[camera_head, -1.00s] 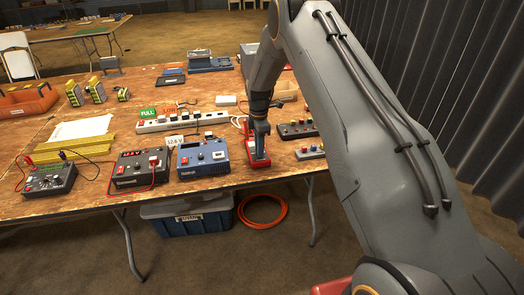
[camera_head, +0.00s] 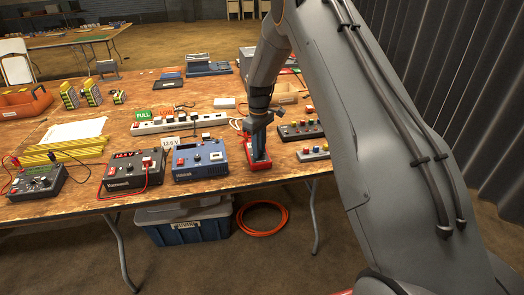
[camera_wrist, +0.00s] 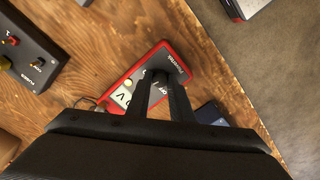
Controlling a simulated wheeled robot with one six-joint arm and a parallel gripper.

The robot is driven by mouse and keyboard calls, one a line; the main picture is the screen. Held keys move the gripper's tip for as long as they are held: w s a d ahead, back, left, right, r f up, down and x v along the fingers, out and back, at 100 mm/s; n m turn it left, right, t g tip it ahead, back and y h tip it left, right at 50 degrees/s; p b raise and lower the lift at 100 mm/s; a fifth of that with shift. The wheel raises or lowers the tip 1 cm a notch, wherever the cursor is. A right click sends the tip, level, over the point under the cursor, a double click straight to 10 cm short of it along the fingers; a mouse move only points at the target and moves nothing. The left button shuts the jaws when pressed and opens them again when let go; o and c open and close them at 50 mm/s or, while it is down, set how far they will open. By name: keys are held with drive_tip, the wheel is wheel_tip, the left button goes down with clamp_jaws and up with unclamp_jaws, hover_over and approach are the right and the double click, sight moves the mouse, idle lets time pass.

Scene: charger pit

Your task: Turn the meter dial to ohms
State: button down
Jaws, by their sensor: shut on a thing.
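The meter (camera_wrist: 176,60) has a red rim and a grey face. It lies flat on the wooden table in the wrist view, with a pale display and white letters including OFF and V. In the head view the meter (camera_head: 261,166) shows only as a red edge below my gripper (camera_head: 257,145). My gripper (camera_wrist: 160,80) points down onto the middle of the meter, its fingers shut on the dial. The dial and its pointer are hidden by the fingers, so I cannot tell which mark it points to.
A blue power supply (camera_head: 200,158) stands left of the meter. A dark button box (camera_head: 300,130) and a smaller grey one (camera_head: 313,152) stand to its right. A white power strip (camera_head: 180,122) lies behind. The table's front edge (camera_head: 226,188) is close.

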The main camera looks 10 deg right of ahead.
drive_tip(key=m+b, duration=0.1)
drive_tip(key=m, duration=0.3)
drive_tip(key=shift+m, duration=0.3)
drive_tip(key=m+b, duration=0.1)
drive_tip(key=m, duration=0.3)
drive_tip(key=shift+m, duration=0.4)
drive_tip(key=c, duration=1.6)
unclamp_jaws()
drive_tip(key=shift+o, duration=0.2)
wheel_tip(320, 180, up, 8)
drive_tip(key=shift+f+b, duration=0.1)
drive_tip(key=shift+b, duration=0.7)
